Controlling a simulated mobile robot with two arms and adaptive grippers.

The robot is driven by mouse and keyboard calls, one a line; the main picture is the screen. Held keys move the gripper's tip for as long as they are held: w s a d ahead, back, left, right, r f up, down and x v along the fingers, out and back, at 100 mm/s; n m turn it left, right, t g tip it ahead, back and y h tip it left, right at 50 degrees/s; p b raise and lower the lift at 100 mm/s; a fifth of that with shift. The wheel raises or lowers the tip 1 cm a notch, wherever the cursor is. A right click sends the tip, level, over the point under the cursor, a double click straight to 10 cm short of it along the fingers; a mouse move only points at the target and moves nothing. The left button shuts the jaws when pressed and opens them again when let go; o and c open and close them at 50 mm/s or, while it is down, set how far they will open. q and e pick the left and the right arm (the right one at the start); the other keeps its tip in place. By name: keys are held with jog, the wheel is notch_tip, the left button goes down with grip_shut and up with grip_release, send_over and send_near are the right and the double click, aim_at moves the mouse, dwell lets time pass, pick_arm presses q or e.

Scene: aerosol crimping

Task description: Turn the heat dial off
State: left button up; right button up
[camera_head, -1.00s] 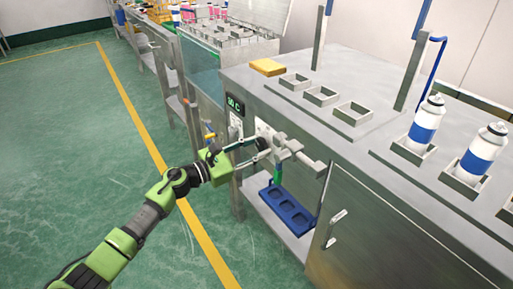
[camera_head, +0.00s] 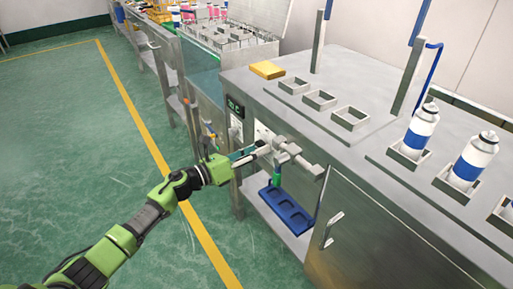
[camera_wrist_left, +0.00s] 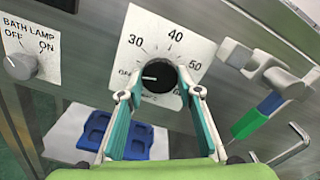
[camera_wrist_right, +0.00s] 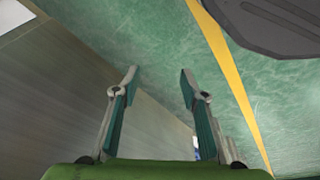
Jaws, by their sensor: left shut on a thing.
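The heat dial (camera_wrist_left: 158,77) is a round black knob with a white pointer line, on a white scale plate (camera_wrist_left: 143,41) marked 30, 40 and 50. In the left wrist view, its pointer points left, toward small lettering partly hidden by a fingertip. My left gripper (camera_wrist_left: 161,93) is shut on the dial, one finger on each side. In the head view, my left gripper (camera_head: 262,150) meets the bath's front panel and hides the dial. My right gripper (camera_wrist_right: 160,77) is open and empty above the green floor.
A bath lamp knob (camera_wrist_left: 20,66) is left of the dial. A grey valve-like fitting (camera_head: 290,150) sticks out close to the right of my left gripper. A blue tray (camera_head: 287,211) lies on the shelf below. White-and-blue cans (camera_head: 421,128) stand on top.

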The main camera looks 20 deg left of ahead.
pick_arm(q)
jog(key=shift+r+n+p, duration=0.1)
jog(key=shift+n+p, duration=0.45)
jog(key=shift+n, duration=1.15)
pick_arm(e)
jog(key=shift+s+d+f, duration=0.1)
jog(key=shift+s+f, duration=0.2)
jog(key=shift+f, duration=0.45)
jog(key=shift+s+a+f, duration=0.1)
jog(key=shift+s+f, duration=0.15)
jog(key=shift+f, duration=0.55)
jog(key=shift+s+d+f, duration=0.1)
jog(key=shift+s+f, duration=0.2)
jog(key=shift+f, duration=0.45)
pick_arm(q)
jog(key=o, duration=1.1)
jog(key=shift+s, duration=0.1)
jog(key=v, duration=1.2)
